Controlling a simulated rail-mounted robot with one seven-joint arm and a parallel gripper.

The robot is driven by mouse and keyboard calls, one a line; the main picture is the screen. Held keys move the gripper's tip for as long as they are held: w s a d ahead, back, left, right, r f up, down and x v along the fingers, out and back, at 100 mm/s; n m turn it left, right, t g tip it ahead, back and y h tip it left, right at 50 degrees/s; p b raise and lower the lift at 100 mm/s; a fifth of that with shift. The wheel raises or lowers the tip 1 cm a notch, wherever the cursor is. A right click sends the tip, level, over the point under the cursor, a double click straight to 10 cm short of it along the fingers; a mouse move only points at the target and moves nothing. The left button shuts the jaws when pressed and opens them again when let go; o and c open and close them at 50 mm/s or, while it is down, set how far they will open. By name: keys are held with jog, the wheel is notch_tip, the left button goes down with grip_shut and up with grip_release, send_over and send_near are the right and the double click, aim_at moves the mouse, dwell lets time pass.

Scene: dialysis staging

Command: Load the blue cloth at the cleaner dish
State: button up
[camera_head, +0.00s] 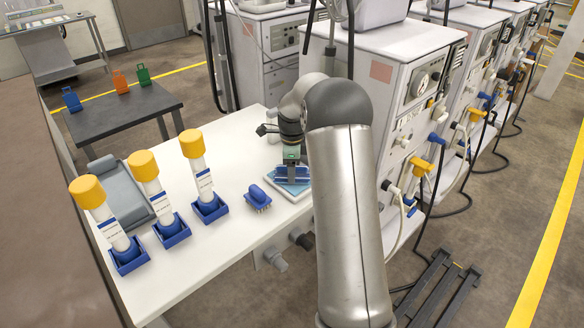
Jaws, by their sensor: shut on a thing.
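My gripper (291,163) points down at the right side of the white table and is shut on the blue cloth (292,173), a small blue block-like piece. The cloth is at the cleaner dish (296,193), a shallow pale square dish with light blue inside. The cloth's lower edge looks to be in or just over the dish; I cannot tell whether it touches the bottom. My arm hides the dish's right side, and the fingertips are too small to make out clearly.
A blue brush (258,197) lies just left of the dish. Several yellow-capped cylinders, one here (197,170), stand in blue holders, with a grey tray (124,188) behind. A dark table (126,108) holds coloured stands. White machines (391,85) line the right.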

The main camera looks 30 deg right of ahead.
jog(key=shift+r+p, duration=2.15)
jog(key=shift+r, duration=1.3)
